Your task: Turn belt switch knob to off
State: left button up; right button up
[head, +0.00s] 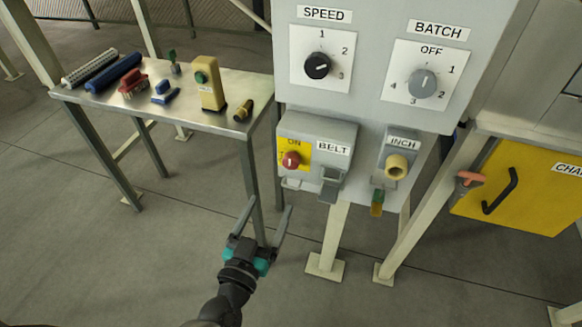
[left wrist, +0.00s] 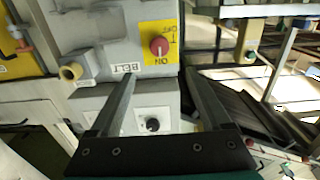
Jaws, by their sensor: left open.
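The belt switch knob (head: 291,160) is a round red knob on a yellow plate, at the left of the grey BELT box (head: 342,133). ON is printed above it in the head view. The wrist view shows the knob (left wrist: 159,46) upside down, with ON and OFF on the plate; which mark the knob points to is unclear. My left gripper (head: 269,205) is open and empty, below and left of the knob, apart from it. In the wrist view the knob shows beyond the gap between the fingertips (left wrist: 160,75). My right gripper is not in view.
The SPEED dial (head: 318,66) and BATCH dial (head: 423,83) sit above on the grey panel. The INCH button (head: 396,168) is to the right. A metal table (head: 190,112) with several small items stands left. A yellow cabinet (head: 530,190) stands right.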

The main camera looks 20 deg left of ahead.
aim_at(289, 164)
pick_arm(q)
jog(key=w, duration=0.4)
jog(key=w+b, duration=0.1)
jog(key=w, duration=0.3)
jog(key=w+b, duration=0.1)
jog(key=w, duration=0.3)
jog(key=shift+w+d+f, duration=0.1)
jog(key=shift+w+d, duration=0.15)
jog(key=shift+w, duration=0.6)
jog(key=c, duration=0.5)
grip_shut()
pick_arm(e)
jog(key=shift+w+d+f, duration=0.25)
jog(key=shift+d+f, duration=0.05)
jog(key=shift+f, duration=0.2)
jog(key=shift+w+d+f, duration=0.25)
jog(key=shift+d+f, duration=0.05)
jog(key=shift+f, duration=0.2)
